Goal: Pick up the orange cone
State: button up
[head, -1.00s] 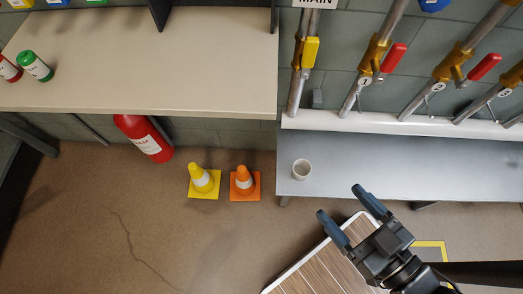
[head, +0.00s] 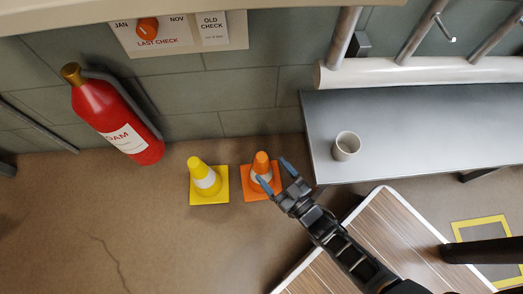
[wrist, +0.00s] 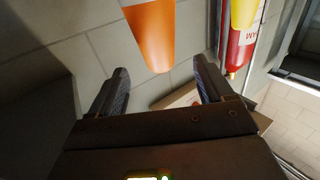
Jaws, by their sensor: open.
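The orange cone (head: 261,159) stands upright on its square base on the floor, with a white band around it. In the wrist view the cone (wrist: 152,30) shows large, its orange tip pointing down the picture towards the gap between the fingers. My gripper (head: 277,174) is open and empty, at the cone's right side in the head view, with one finger overlapping the cone's lower front. In the wrist view my gripper (wrist: 160,72) has its fingers apart on either side of the tip.
A yellow cone (head: 203,172) stands just left of the orange one. A red fire extinguisher (head: 112,118) is farther left by the wall. A grey bench (head: 420,130) with a white cup (head: 346,146) is at right. Bare floor (head: 170,245) lies in front of the cones.

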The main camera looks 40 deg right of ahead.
aim_at(258, 156)
jog(key=w+b, duration=0.1)
jog(key=w, duration=0.1)
jog(key=w+f, duration=0.1)
jog(key=w, duration=0.1)
jog(key=w+b, duration=0.1)
jog(key=w, duration=0.2)
jog(key=shift+w+d+f+b, duration=0.1)
jog(key=shift+d+f+b, duration=0.15)
jog(key=shift+b, duration=0.1)
jog(key=shift+w+r, duration=0.1)
jog(key=shift+w, duration=0.25)
grip_shut()
